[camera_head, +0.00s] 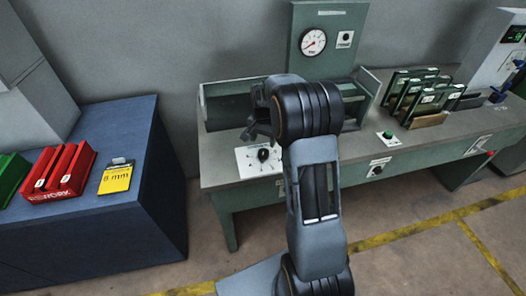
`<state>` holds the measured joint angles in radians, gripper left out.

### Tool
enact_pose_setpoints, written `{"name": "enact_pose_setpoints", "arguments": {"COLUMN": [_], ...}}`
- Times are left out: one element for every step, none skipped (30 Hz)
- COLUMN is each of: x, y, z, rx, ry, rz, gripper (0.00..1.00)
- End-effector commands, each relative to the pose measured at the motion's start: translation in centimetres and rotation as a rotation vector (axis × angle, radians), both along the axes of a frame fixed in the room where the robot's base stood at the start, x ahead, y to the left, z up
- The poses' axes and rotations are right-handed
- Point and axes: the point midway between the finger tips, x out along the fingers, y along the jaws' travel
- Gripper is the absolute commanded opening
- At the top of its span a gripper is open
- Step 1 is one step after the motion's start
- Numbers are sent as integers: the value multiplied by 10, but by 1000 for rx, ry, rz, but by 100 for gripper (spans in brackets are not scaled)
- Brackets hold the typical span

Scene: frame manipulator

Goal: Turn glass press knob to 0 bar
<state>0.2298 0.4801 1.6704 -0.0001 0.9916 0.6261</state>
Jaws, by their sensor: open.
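A black knob (263,155) sits on a white plate with marks around it, at the front left of the green press bench (225,163). My gripper (252,133) is open just above and slightly left of this knob, apart from it as far as I can tell. My arm hides part of the gripper. A round white gauge (312,42) with a red needle is on the green back panel. The needle reading is too small to tell. A second dark knob (376,170) is on the bench's front face; I cannot read its label.
A green button (388,135) is right of my arm. Framed panels (420,95) stand in a rack at the back right. A blue table (120,205) at left holds a red holder (68,172) and a yellow card (115,180). Floor shows between them.

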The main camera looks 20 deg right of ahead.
Motion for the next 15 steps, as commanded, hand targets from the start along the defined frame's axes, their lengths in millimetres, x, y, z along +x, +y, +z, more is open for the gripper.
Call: {"name": "enact_pose_setpoints", "arguments": {"x": [-1, -1, -1, -1, -1, -1, -1, -1, -1, -1, 0, 0, 0, -1, -1], "y": [0, 1, 1, 0, 1, 1, 1, 1, 1, 1, 1, 1, 1, 0, 0], "z": [-9, -15, -22, -27, -32, -38, -42, -45, -50, -53, -56, -59, -61, -63, -65], "rx": [1, 1, 1, 1, 1, 0, 1, 1, 0, 1, 1, 0, 0, 0, 0], "ry": [5, 5, 5, 3, 3, 3, 3, 2, 3, 3, 2, 1, 1, 1, 1], "rz": [1, 1, 1, 1, 1, 2, 2, 2, 2, 2, 2, 2, 2, 2, 2], "gripper": [69, 69, 69, 69, 69, 69, 69, 69, 69, 69, 69, 69, 69, 69, 69]}}
